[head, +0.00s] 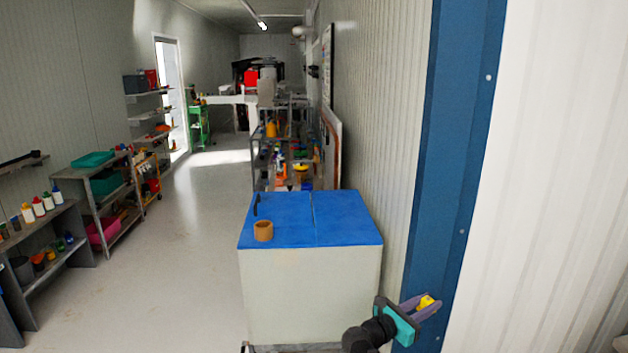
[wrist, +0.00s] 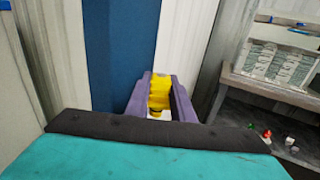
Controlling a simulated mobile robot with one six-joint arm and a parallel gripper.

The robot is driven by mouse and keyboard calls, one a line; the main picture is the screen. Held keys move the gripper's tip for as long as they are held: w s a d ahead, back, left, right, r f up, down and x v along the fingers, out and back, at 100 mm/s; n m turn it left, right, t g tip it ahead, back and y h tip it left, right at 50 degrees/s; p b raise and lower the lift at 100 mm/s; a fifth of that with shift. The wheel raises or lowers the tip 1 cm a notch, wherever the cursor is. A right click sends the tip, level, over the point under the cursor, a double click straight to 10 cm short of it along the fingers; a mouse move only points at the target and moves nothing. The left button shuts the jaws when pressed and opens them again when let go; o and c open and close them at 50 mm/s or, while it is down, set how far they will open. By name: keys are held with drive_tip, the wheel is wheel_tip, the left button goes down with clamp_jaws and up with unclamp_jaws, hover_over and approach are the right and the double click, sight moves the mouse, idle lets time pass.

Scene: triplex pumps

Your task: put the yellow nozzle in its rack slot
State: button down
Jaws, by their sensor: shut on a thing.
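My gripper (head: 432,303) is at the lower right of the head view, beside the blue post and right of the blue-topped cabinet. It is shut on the yellow nozzle (head: 425,302). In the wrist view, the yellow nozzle (wrist: 159,90) sits between the two purple fingers of my gripper (wrist: 160,95), and its lower part is partly hidden. I cannot make out the nozzle's rack slot in either view.
A white cabinet with a blue top (head: 345,215) carries a brown cup-like ring (head: 263,231). A blue post (head: 460,160) stands close to my gripper. Shelves with bottles line the left wall. The wrist view shows a grey shelf (wrist: 270,88) at right. The left floor aisle (head: 190,270) is clear.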

drive_tip(key=s+a+n+t+y, duration=0.1)
drive_tip(key=s+a+t, duration=0.1)
drive_tip(key=a, duration=1.2)
drive_tip(key=shift+s+a+f+n, duration=0.25)
drive_tip(key=shift+s+f+n, duration=0.05)
drive_tip(key=shift+s+f, duration=0.1)
idle(0.5)
